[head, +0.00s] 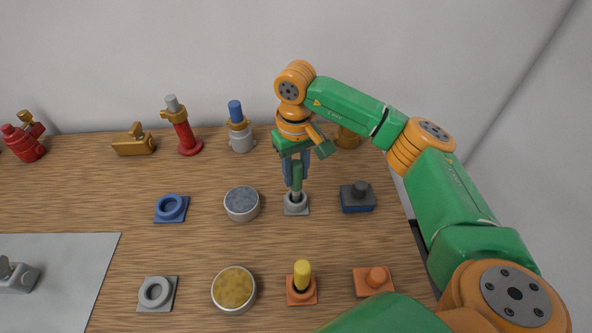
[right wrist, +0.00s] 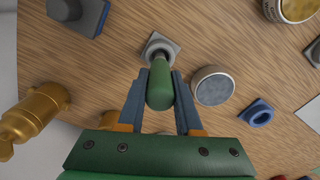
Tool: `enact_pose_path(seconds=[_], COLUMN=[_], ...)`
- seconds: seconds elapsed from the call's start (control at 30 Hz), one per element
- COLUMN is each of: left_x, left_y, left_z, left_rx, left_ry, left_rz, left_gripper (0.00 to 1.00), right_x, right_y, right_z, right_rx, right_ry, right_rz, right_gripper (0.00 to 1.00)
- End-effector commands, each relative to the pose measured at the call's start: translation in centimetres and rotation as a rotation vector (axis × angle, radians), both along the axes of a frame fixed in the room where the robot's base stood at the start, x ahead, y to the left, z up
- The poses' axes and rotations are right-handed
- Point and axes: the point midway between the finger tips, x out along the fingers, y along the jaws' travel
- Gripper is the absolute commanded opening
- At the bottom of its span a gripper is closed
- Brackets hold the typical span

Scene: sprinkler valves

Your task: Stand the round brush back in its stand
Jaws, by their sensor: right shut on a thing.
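The round brush, with a green handle (head: 297,176), stands about upright at a grey square stand with a ring (head: 296,208). Its lower end meets the ring and appears to be inside it; the bristles are hidden. My right gripper (head: 295,165) is above the stand, shut on the green handle. In the right wrist view the handle (right wrist: 160,88) lies between the two grey fingers, with the stand (right wrist: 161,45) just beyond it. My left gripper is not in view.
Near the stand are a bowl of blue-grey stuff (head: 242,204) and a dark block with a knob (head: 358,197). An empty blue ring stand (head: 171,209) is further left. A yellow-handled piece in an orange stand (head: 302,282) is in front. Valves, including a red one (head: 183,130), line the back.

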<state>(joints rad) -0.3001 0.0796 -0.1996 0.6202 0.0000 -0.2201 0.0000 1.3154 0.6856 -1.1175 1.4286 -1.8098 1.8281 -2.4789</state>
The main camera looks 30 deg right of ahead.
Motion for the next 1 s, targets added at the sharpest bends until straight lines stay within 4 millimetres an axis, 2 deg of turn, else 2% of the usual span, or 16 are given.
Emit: enact_pose_path(seconds=[0.83, 0.87, 0.97, 1.0], left_x=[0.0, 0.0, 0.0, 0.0], left_y=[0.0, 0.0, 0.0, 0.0], left_z=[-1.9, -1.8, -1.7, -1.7], left_rx=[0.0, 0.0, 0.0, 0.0], left_ry=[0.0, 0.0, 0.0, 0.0], left_rz=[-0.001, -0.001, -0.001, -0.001], left_gripper=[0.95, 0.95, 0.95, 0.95], right_x=[0.0, 0.0, 0.0, 0.0], right_y=[0.0, 0.0, 0.0, 0.0], right_z=[-2.2, -2.1, -2.1, -2.1], right_rx=[0.0, 0.0, 0.0, 0.0], right_ry=[0.0, 0.0, 0.0, 0.0], right_rz=[0.0, 0.0, 0.0, 0.0], right_gripper=[0.0, 0.42, 0.69, 0.69])
